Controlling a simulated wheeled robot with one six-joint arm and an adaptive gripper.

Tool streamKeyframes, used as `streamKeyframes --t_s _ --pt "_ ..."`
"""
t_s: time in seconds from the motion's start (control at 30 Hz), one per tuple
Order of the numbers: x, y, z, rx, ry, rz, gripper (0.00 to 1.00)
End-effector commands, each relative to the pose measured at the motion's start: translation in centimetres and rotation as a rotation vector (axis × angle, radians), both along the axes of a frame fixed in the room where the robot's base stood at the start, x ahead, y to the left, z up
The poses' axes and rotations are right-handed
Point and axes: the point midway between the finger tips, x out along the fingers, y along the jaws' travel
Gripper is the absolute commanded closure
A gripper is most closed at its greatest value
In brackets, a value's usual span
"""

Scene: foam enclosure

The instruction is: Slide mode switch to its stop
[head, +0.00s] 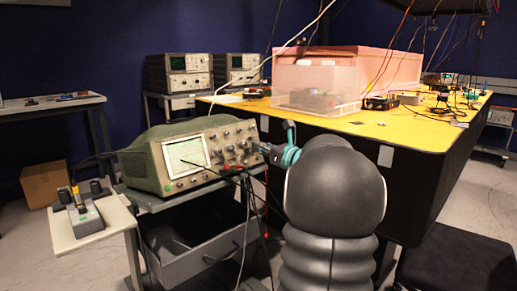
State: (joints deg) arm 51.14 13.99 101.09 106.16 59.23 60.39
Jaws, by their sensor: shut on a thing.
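A green-grey oscilloscope (190,157) with a pale lit screen stands on a cart shelf, its knobbed panel facing me. My gripper (266,151) is at the right end of this panel, with its fingertips against the controls there. It is shut on a small control, which I take to be the mode switch. The switch itself is hidden by the fingers and too small to make out. My dark, rounded arm covers the area to the right of and below the gripper.
Cables and red and black leads hang in front of the oscilloscope and drawer (207,257). A yellow-topped bench (400,128) with a clear box (315,88) stands close behind on the right. A small side table (92,232) holds a grey device (85,219) at left.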

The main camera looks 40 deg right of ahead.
Motion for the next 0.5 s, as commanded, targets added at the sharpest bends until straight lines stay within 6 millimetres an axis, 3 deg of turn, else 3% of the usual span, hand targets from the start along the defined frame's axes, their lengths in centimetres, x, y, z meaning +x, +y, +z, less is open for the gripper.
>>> streamKeyframes --t_s 0.1,0.17,0.2,0.5 --pt "0.01 0.05 -0.01 0.001 0.000 0.000 1.00" --pt "0.01 0.05 -0.01 0.001 0.000 0.000 0.83" --pt "0.01 0.05 -0.01 0.001 0.000 0.000 0.82" --pt "-0.12 0.03 0.00 0.001 0.000 0.000 0.82"
